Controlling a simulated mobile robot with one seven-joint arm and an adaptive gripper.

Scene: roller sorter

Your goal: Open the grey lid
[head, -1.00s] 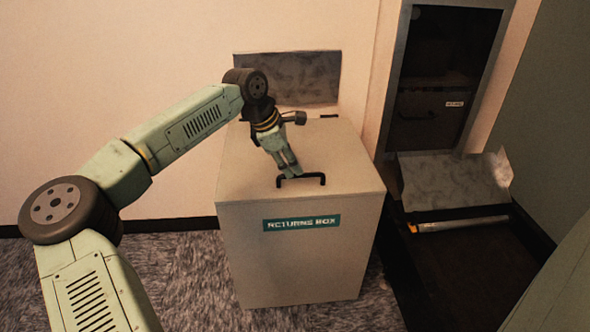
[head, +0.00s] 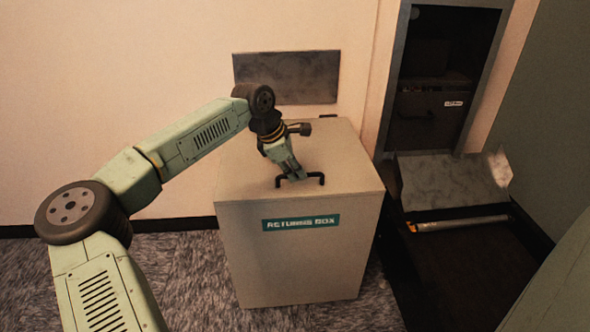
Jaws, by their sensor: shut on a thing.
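The returns box (head: 300,267) stands on the carpet with a teal label on its front. Its grey lid (head: 345,160) lies flat and closed on top. A black handle (head: 321,179) sits on the lid near the front edge. My gripper (head: 293,176) reaches down from behind and is shut on the handle, near its middle. The fingertips hide part of the handle's bar.
A grey metal plate (head: 287,77) is on the wall behind the box. To the right is a dark opening (head: 435,95) with a pale sheet-like flap (head: 450,182) and a dark recess below it. Carpet lies in front and left.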

